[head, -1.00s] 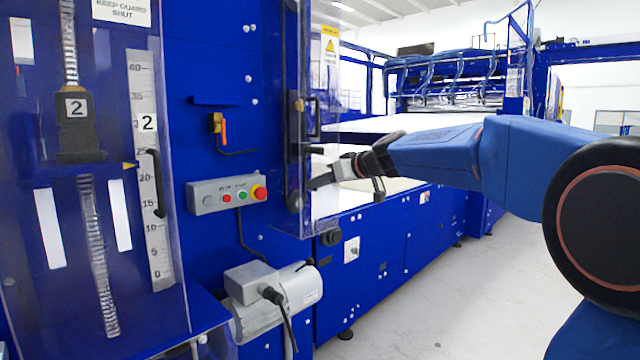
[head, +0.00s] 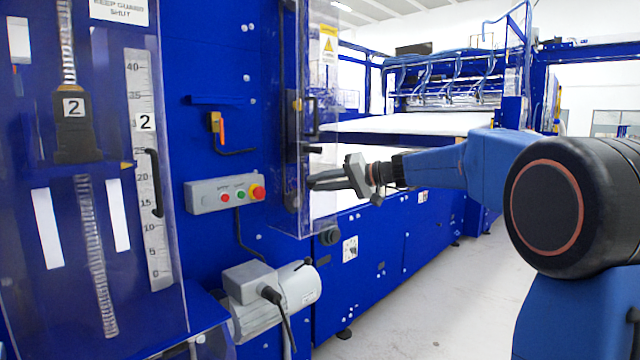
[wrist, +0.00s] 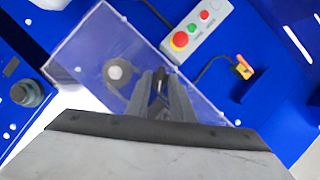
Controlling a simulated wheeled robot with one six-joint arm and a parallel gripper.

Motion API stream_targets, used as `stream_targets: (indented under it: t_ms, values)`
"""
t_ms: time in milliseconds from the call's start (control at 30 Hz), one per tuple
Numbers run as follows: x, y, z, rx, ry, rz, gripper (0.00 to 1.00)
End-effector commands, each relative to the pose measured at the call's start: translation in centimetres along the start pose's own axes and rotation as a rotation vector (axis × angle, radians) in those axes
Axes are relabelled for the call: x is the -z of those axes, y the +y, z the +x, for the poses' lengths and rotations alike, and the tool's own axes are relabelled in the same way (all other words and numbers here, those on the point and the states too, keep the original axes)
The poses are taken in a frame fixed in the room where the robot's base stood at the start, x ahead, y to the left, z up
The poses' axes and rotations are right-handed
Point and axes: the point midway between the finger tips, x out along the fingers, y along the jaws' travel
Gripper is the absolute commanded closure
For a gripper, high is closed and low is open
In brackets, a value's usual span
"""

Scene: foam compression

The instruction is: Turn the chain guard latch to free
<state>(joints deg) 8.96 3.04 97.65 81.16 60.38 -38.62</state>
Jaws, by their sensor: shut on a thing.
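The clear chain guard (head: 318,215) hangs at the right edge of the blue machine column, and it also shows in the wrist view (wrist: 85,45). My gripper (head: 312,183) reaches to the guard from the right. In the wrist view its two fingers (wrist: 160,88) are close together on a small dark piece, which I take to be the latch (wrist: 160,80). The fingers hide most of it, so its exact angle cannot be told. A round grey knob (wrist: 116,72) sits left of the fingers, apart from them.
A grey control box (head: 225,194) with a red stop button is left of the guard. An orange-handled switch (head: 217,127) is above it. A grey motor (head: 270,290) juts out below. A second clear guard (head: 165,300) covers the scale at left. Open floor lies right.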

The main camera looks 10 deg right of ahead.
Motion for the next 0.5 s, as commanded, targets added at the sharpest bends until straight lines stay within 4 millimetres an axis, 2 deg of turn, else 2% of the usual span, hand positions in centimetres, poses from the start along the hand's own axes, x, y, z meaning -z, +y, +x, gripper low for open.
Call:
stream_targets:
  t_ms: [500]
  values:
    - [-0.1, 0.63, 0.06, 0.17, 0.001, 0.414, 1.0]
